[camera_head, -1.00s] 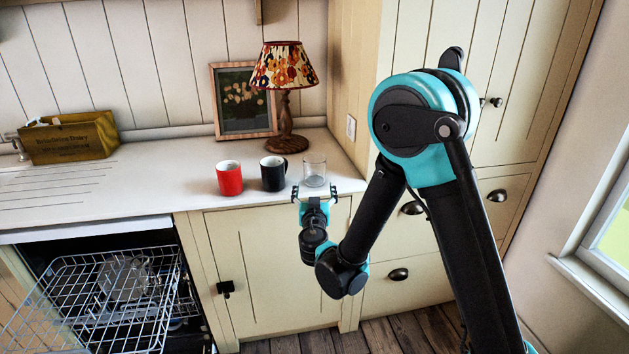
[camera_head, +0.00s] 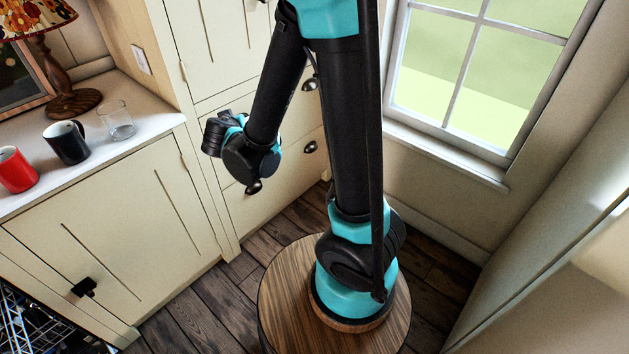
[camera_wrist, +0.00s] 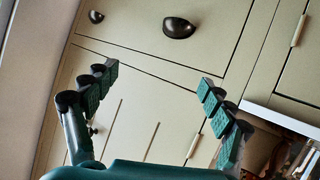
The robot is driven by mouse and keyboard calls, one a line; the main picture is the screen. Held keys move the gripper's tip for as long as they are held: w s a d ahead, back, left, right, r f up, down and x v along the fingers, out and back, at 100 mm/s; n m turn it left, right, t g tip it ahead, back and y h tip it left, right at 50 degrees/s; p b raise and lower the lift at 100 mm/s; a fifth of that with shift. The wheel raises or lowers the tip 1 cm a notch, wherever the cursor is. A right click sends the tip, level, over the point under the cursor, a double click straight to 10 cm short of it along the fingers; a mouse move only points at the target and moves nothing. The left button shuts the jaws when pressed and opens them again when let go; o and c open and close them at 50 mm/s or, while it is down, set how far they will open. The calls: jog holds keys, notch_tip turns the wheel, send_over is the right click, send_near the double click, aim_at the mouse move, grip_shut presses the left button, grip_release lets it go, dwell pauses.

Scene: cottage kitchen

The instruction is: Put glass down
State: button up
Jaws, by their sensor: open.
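The clear glass (camera_head: 117,121) stands upright on the white countertop (camera_head: 143,134), near its right end and beside the dark mug. My gripper (camera_wrist: 160,85) is open and empty in the wrist view, with its two fingers spread wide and cream drawer fronts beyond them. In the head view my wrist is in front of the drawers to the right of the counter, apart from the glass. The fingers are hidden there.
A dark mug (camera_head: 67,142) and a red mug (camera_head: 15,170) stand left of the glass. A lamp (camera_head: 50,65) stands behind them. Cream drawers (camera_wrist: 150,75) with dark cup handles face my gripper. An open dishwasher rack (camera_head: 25,325) is at the lower left. A window (camera_head: 480,75) is on the right.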

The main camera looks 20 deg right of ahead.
jog(key=s+d+f+g+h, duration=0.1)
jog(key=s+d+g, duration=0.1)
jog(key=d, duration=0.3)
jog(key=s+d+f+g, duration=0.1)
jog(key=s+d+f, duration=0.15)
jog(key=d, duration=0.35)
jog(key=s+d+f+g+y, duration=0.1)
jog(key=s+d+f+g, duration=0.1)
jog(key=s, duration=0.7)
jog(key=s+d+f+g+y, duration=0.2)
jog(key=s+d+f+g, duration=0.1)
jog(key=s, duration=0.6)
jog(key=shift+d+f+g, duration=0.2)
jog(key=shift+d+g, duration=0.1)
jog(key=shift+d, duration=0.5)
jog(key=shift+s, duration=0.1)
